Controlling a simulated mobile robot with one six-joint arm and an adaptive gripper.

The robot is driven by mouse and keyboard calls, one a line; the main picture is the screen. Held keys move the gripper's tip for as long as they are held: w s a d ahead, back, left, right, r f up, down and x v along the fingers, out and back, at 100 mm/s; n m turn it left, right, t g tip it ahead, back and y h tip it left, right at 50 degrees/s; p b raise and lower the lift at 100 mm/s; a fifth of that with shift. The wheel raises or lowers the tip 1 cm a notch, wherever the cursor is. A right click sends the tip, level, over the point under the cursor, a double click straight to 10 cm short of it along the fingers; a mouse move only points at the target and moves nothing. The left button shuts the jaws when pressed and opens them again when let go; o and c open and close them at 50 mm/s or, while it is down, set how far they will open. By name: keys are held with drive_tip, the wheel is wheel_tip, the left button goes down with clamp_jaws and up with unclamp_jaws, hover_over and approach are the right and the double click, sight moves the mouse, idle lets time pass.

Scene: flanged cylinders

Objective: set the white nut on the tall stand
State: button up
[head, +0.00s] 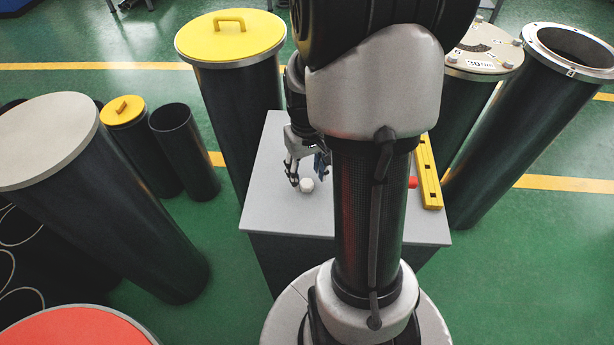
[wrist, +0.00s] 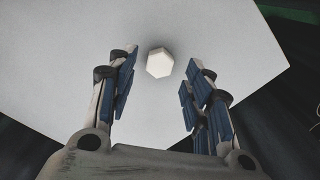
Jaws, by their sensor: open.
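The white nut (head: 306,185) lies on the grey tabletop of the tall stand-like block in the head view. It shows as a pale hexagon in the wrist view (wrist: 160,62), ahead of the fingers and roughly between their lines. My gripper (head: 306,172) is open and empty, just above and beside the nut in the head view. Its blue-padded fingers (wrist: 158,85) stand wide apart in the wrist view, with the nut slightly beyond the tips. I cannot make out which thing is the tall stand; my arm hides part of the tabletop.
The grey tabletop (head: 272,215) carries a yellow slotted bar (head: 428,175) and a red piece (head: 412,182), partly behind my arm. Dark cylinders surround it, including a yellow-lidded one (head: 238,100) at left and an open flanged one (head: 540,110) at right. The tabletop's left part is bare.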

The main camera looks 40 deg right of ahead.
sight(306, 184)
wheel_tip(306, 184, up, 9)
drive_tip(key=p, duration=0.2)
drive_tip(key=s+a+r+n+t, duration=0.2)
drive_tip(key=s+a+r, duration=0.2)
drive_tip(key=a, duration=0.6)
drive_tip(key=s+a+r+n+t, duration=0.2)
drive_tip(key=s+a+r, duration=0.3)
drive_tip(key=a, duration=0.5)
wheel_tip(306, 184, up, 2)
drive_tip(key=shift+s+a+r+t, duration=0.15)
drive_tip(key=shift+a+r+t, duration=0.05)
drive_tip(key=shift+t, duration=0.1)
drive_tip(key=shift+f, duration=0.1)
wheel_tip(306, 184, down, 3)
drive_tip(key=b, duration=0.3)
